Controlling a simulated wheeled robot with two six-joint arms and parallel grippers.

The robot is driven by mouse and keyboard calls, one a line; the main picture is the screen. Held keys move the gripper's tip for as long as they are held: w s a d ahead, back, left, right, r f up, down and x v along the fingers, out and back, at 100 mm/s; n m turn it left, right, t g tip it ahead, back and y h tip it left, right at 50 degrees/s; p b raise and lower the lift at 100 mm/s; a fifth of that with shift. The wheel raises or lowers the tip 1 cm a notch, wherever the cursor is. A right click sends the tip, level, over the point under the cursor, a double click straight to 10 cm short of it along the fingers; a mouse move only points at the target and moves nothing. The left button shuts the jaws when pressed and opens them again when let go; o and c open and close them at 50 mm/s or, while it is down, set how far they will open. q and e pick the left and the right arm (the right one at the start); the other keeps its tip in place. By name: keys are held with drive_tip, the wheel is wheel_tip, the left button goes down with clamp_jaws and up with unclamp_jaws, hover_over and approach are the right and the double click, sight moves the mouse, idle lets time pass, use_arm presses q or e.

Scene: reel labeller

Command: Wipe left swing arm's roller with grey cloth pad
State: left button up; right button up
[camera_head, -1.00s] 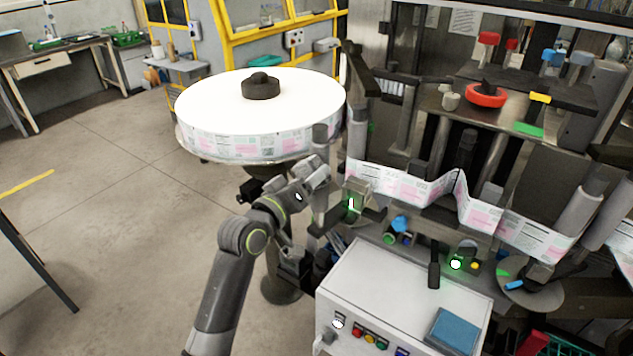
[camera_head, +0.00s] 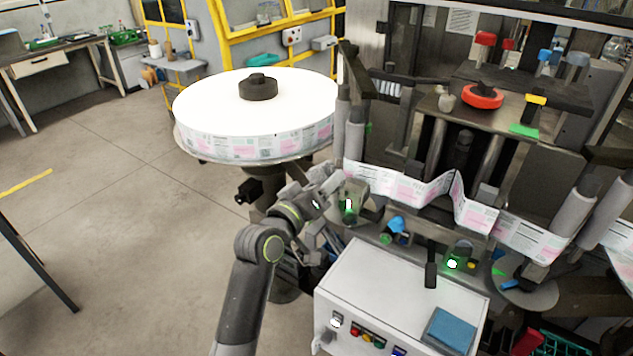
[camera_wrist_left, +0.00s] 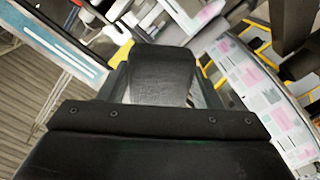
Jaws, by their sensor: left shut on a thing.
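The left swing arm's roller appears to be one of two upright grey cylinders (camera_head: 342,118) just right of the big label reel; which one is unclear. My left gripper (camera_head: 328,188) is below and slightly left of these cylinders in the head view. Its fingertips are small and hard to separate from the machine there. In the left wrist view a dark grey, block-like piece (camera_wrist_left: 163,75) sits at the jaws, and the gripper is shut on it. It looks like the cloth pad, though its edges blend with the dark fingers. Contact with a roller cannot be seen. My right gripper is out of view.
The white-topped label reel (camera_head: 215,105) stands left of the machine. The label web (camera_head: 400,185) runs rightward from beside my gripper. A white control box (camera_head: 385,290) with a blue pad (camera_head: 450,330) stands in front. Open floor (camera_head: 110,210) lies to the left.

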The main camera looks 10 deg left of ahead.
sight(306, 177)
use_arm(q)
drive_tip(key=shift+w+a, duration=0.3)
drive_tip(key=shift+a, duration=0.35)
drive_tip(key=shift+w+a, duration=0.35)
drive_tip(key=shift+a, duration=0.25)
drive_tip(key=shift+w+a, duration=0.3)
drive_tip(key=shift+a, duration=0.35)
drive_tip(key=p+v, duration=0.1)
drive_tip(key=v, duration=0.5)
drive_tip(key=shift+p, duration=0.4)
drive_tip(key=shift+s, duration=0.1)
drive_tip(key=v, duration=0.3)
drive_tip(key=shift+r, duration=0.1)
drive_tip(key=shift+d, duration=0.1)
